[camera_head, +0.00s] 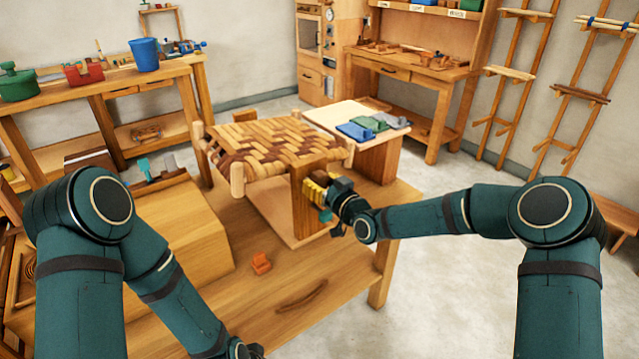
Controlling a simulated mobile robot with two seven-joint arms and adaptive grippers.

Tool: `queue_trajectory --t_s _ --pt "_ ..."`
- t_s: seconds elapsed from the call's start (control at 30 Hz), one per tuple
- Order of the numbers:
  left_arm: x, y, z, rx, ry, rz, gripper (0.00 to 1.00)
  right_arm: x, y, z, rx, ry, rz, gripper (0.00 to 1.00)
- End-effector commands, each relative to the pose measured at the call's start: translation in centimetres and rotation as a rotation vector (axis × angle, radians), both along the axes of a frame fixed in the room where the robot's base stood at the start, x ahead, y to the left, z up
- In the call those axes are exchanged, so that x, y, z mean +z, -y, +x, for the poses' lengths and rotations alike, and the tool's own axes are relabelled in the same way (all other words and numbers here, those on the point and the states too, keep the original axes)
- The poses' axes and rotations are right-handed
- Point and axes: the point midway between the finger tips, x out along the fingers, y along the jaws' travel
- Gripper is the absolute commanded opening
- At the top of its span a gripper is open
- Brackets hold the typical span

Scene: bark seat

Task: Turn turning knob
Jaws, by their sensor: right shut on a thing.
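A woven bark seat (270,145) on a wooden frame stands on the wooden workbench (320,315). My right gripper (318,195) is at the front right wooden post (303,215) of that frame. It is shut on a yellow ridged piece (313,190) beside the post, under the seat's right corner. This piece looks like the turning knob, but the gripper hides much of it. My left arm reaches down to the bottom edge, and its gripper is out of the picture.
A small orange piece (261,263) lies on the workbench's front part. A wooden block (190,235) stands at the left. Blue, green and grey folded pieces lie on a pale board (335,117) behind the seat. Open floor (455,260) lies to the right.

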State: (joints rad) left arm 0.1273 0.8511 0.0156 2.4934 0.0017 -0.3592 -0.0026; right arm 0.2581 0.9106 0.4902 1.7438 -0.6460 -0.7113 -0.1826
Motion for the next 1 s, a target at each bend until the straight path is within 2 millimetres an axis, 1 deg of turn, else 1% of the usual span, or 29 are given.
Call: queue_trajectory --t_s 0.3,0.8,0.83,0.87,0.9,0.93,1.0 --pt "0.0 0.0 0.0 0.0 0.0 0.0 0.67 -0.01 0.04 0.01 0.001 0.064 -0.088 0.16" --pt "0.0 0.0 0.0 0.0 0.0 0.0 0.67 -0.02 0.03 0.02 0.001 0.074 -0.102 0.16" --pt "0.0 0.0 0.0 0.0 0.0 0.0 0.67 -0.02 0.03 0.02 0.001 0.074 -0.102 0.58" --pt "0.0 0.0 0.0 0.0 0.0 0.0 0.67 -0.02 0.03 0.02 0.001 0.074 -0.102 0.68" --pt "0.0 0.0 0.0 0.0 0.0 0.0 0.67 -0.02 0.03 0.02 0.001 0.074 -0.102 0.82" --pt "0.0 0.0 0.0 0.0 0.0 0.0 0.67 -0.02 0.03 0.02 0.0 0.073 -0.101 0.84" --pt "0.0 0.0 0.0 0.0 0.0 0.0 0.67 -0.02 0.03 0.02 0.0 0.073 -0.101 0.84"
